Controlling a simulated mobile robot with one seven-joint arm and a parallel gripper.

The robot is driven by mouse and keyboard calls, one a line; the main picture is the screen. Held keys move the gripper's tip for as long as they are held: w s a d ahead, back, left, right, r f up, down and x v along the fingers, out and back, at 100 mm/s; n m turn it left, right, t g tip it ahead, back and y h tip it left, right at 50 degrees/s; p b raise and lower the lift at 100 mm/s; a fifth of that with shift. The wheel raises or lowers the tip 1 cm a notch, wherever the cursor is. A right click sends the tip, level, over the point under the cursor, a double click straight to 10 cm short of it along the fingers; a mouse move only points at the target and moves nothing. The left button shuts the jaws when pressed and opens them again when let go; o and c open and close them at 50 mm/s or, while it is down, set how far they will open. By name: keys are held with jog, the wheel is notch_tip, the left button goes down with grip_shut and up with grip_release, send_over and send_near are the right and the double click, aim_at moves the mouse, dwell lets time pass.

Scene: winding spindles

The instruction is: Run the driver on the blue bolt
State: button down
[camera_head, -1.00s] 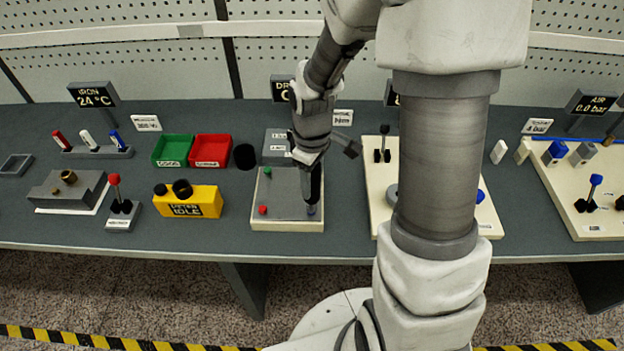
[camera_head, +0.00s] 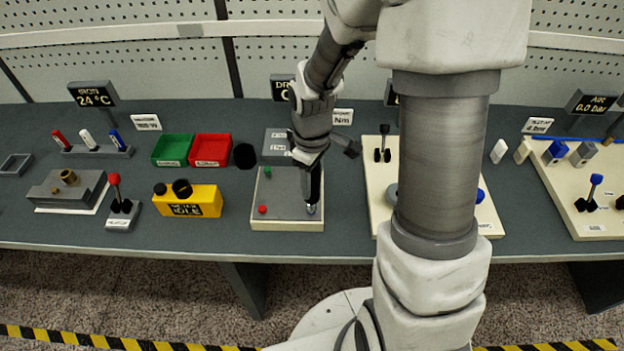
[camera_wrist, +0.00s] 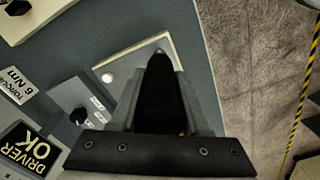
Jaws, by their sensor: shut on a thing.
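My gripper (camera_head: 311,188) is shut on a dark driver (camera_wrist: 160,95), which points down at the near right corner of a pale-edged grey plate (camera_head: 285,202). The driver's tip is at or just above the plate; I cannot tell whether it touches a bolt. A red bolt (camera_head: 263,209) and a green bolt (camera_head: 267,171) show on the plate's left side. A pale bolt head (camera_wrist: 107,77) shows in the wrist view. The driver display (camera_wrist: 32,148) reads "DRIVER OK".
A yellow meter box (camera_head: 187,201) reading "IDLE" stands left of the plate. Green (camera_head: 172,150) and red (camera_head: 211,150) trays and a black cup (camera_head: 245,156) lie behind. A cream board (camera_head: 376,215) with a lever stands close on the right.

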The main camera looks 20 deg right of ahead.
dwell(0.4)
jog(key=shift+r+p, duration=2.85)
jog(key=shift+r, duration=0.7)
